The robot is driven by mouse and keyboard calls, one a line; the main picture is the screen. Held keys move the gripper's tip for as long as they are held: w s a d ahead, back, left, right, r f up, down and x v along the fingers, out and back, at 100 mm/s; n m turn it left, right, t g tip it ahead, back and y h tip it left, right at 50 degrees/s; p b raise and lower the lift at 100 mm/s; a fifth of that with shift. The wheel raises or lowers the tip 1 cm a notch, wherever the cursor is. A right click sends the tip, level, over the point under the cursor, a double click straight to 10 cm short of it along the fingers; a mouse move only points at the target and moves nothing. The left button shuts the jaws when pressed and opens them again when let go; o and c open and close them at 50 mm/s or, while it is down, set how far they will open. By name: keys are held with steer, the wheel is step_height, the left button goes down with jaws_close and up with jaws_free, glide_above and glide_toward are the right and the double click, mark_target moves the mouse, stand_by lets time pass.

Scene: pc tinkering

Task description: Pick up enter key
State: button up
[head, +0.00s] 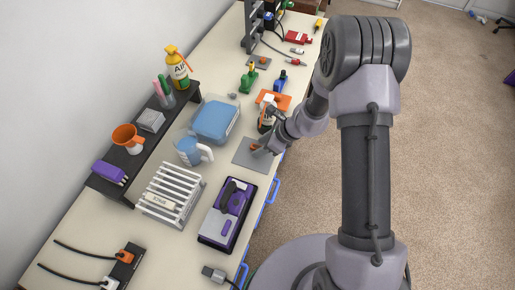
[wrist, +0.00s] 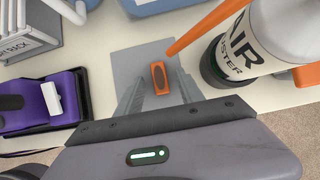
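The small orange key (wrist: 158,77), which looks like the enter key, lies on a grey square mat (wrist: 130,58) on the table. It has a dark oval on its top. In the head view the mat (head: 243,157) is in front of my arm, and the key is partly covered by my gripper (head: 262,147). In the wrist view my gripper (wrist: 160,88) is open, with one grey finger on each side of the key's line. The key shows between the fingertips; I cannot tell whether they touch it or how high they are.
An air duster bottle (wrist: 268,40) with an orange straw stands close to the right of my gripper in the wrist view. A purple device (wrist: 62,100) lies to the left. The blue box (head: 215,120), blue jug (head: 188,151) and white rack (head: 172,194) stand nearby.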

jaws_close()
steer(key=shift+r, duration=0.1)
